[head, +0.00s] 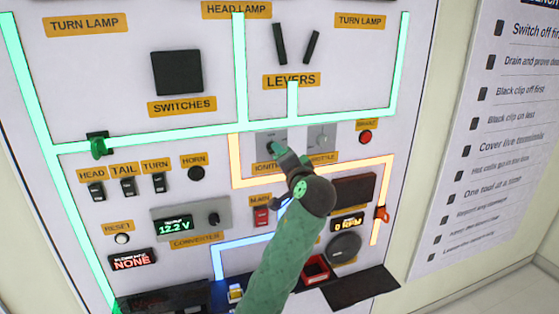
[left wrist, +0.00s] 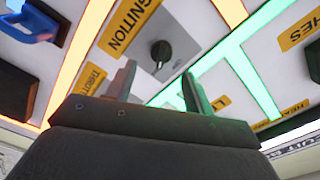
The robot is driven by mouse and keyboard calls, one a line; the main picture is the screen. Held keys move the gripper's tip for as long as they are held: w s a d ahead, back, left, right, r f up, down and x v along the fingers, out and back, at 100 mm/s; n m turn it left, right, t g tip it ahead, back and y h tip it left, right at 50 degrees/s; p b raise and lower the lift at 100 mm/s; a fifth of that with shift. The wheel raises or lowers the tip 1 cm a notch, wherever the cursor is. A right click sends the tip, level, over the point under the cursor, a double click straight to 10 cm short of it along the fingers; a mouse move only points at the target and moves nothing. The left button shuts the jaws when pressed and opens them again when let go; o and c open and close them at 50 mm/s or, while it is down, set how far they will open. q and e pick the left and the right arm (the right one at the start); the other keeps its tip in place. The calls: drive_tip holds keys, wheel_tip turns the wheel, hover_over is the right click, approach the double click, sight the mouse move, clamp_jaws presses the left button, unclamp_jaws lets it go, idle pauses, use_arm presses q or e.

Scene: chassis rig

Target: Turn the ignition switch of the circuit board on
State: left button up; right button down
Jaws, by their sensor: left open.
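The ignition switch (left wrist: 160,50) is a dark round knob on a grey plate, with a yellow IGNITION label (left wrist: 130,22) beside it in the left wrist view. In the head view its grey plate (head: 264,137) is right of centre, and my gripper hides much of it, including the knob. My left gripper (head: 277,148) is at the front of this plate. In the left wrist view the left gripper (left wrist: 158,84) is open and empty. Its fingers point toward the board, with the knob ahead between their tips. My right gripper is in neither view.
The throttle plate (head: 322,137) is just right of the ignition plate. A red button (head: 365,137) is further right. The MAIN switch (head: 261,216) and the converter box (head: 190,220) are lower. Glowing green, orange and blue strips run across the board.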

use_arm(q)
drive_tip(key=shift+b+v, duration=0.4)
drive_tip(key=shift+v, duration=0.8)
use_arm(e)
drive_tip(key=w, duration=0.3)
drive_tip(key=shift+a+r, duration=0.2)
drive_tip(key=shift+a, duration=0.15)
use_arm(q)
drive_tip(key=shift+f, duration=0.1)
